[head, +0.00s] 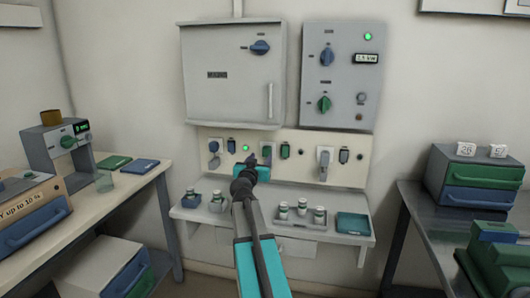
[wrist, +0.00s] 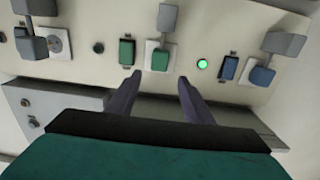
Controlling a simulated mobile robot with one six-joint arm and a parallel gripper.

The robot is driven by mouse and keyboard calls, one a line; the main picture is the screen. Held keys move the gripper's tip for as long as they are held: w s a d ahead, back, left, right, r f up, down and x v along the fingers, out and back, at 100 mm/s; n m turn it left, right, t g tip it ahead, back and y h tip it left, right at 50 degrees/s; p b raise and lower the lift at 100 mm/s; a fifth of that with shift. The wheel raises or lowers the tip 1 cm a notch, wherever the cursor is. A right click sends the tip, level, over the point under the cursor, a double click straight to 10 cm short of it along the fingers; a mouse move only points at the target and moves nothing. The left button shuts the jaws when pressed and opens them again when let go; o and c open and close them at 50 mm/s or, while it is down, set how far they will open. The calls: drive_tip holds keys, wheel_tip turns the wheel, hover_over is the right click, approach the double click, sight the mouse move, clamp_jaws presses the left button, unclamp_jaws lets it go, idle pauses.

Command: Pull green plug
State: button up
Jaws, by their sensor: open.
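The green plug (wrist: 160,60) sits in a white socket on the cream wall panel, with a grey part (wrist: 167,18) sticking out from it. My gripper (wrist: 158,92) is open and empty. In the wrist view its two dark fingers point toward the panel, one on each side of the green plug's line, with their tips just below the plug in the picture. They do not grip it. In the head view my gripper (head: 260,161) is in front of the panel and largely hides the green plug. A green switch (wrist: 127,52) is beside the plug.
A lit green lamp (wrist: 202,63), a blue switch (wrist: 229,67) and a blue plug (wrist: 262,75) are on one side. Below, a shelf (head: 262,226) holds jars and a teal tray (head: 352,223).

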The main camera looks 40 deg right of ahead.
sight(266, 151)
drive_tip(key=shift+p+x, duration=0.3)
drive_tip(key=shift+x, duration=4.15)
drive_tip(key=shift+s, duration=0.1)
